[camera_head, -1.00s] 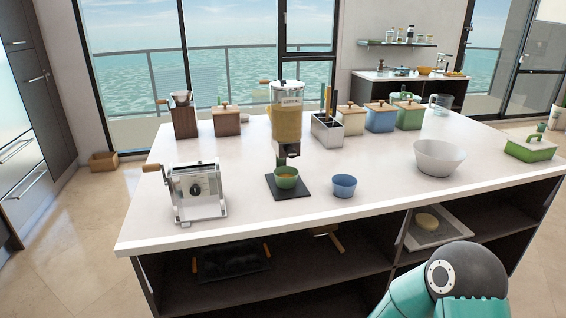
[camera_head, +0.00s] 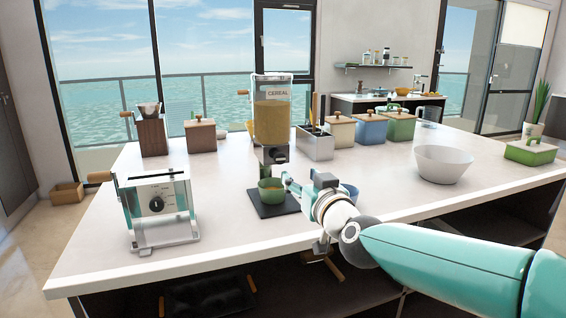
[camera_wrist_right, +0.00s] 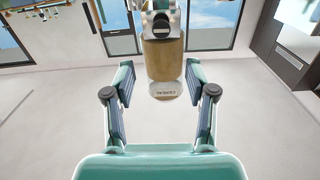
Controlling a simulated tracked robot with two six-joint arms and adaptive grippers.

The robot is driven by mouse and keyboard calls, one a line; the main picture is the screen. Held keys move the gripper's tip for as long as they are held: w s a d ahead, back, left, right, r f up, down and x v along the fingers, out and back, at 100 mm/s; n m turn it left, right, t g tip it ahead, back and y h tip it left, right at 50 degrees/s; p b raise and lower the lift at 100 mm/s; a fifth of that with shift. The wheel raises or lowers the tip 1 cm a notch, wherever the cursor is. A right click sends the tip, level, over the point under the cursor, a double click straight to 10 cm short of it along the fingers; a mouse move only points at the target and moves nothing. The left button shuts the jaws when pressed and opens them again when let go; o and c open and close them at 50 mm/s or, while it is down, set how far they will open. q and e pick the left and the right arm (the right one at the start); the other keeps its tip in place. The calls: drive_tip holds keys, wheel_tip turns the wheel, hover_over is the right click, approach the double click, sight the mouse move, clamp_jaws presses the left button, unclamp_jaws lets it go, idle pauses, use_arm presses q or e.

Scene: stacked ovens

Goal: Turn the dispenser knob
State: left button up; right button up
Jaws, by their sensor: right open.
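The cereal dispenser (camera_head: 272,108), a clear container with a CEREAL label, stands on the white island. Its dark knob (camera_head: 275,155) is on the lower housing, above a green bowl (camera_head: 271,188). My right gripper (camera_head: 288,182) is in front of the bowl, to the lower right of the knob and apart from it. In the right wrist view the dispenser (camera_wrist_right: 164,60) appears upside down between my open, empty fingers (camera_wrist_right: 159,70), with the knob (camera_wrist_right: 161,20) near the top edge. My left gripper is not in view.
A toaster-like machine (camera_head: 156,205) with a side handle stands to the left. A blue bowl (camera_head: 349,191) is partly hidden behind my right gripper. A white bowl (camera_head: 444,165) is to the right. Lidded boxes and a utensil holder (camera_head: 316,145) line the back.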

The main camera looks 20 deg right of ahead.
sight(281, 159)
drive_tip(key=w, duration=0.4)
drive_tip(key=w+p, duration=0.1)
drive_tip(key=w, duration=0.7)
drive_tip(key=shift+a, duration=0.3)
drive_tip(key=c, duration=0.9)
drive_tip(key=shift+d, duration=0.35)
clamp_jaws()
drive_tip(key=shift+a, duration=0.3)
drive_tip(key=shift+m, duration=0.5)
